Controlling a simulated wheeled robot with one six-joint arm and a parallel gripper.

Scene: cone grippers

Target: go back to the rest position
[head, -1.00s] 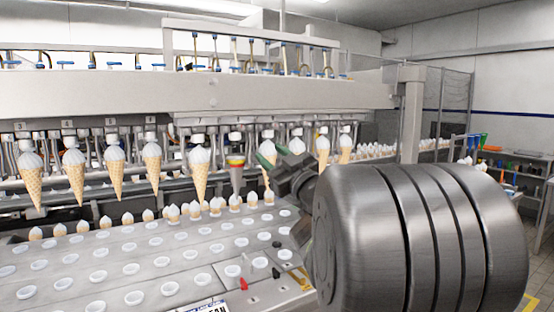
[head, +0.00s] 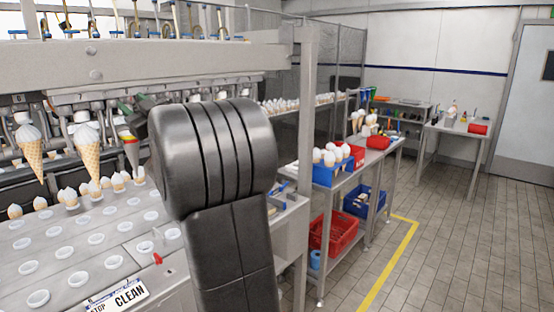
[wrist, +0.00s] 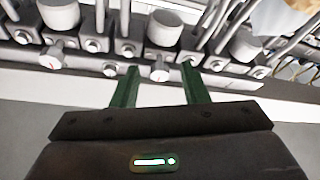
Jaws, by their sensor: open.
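My gripper (wrist: 160,88) shows in the wrist view with its two green fingers apart and nothing between them. In that view it faces a row of grey machine fittings and knobs (wrist: 160,72). In the head view my gripper (head: 133,104) is mostly hidden behind my dark arm, with a bit of green finger showing near the cone machine. Ice cream cones hang from the machine, one of them (head: 86,148) left of the gripper.
A metal table (head: 350,185) at right holds a blue crate (head: 328,172) of cones. A red crate (head: 340,231) sits below. The tiled floor (head: 450,240) at right is clear.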

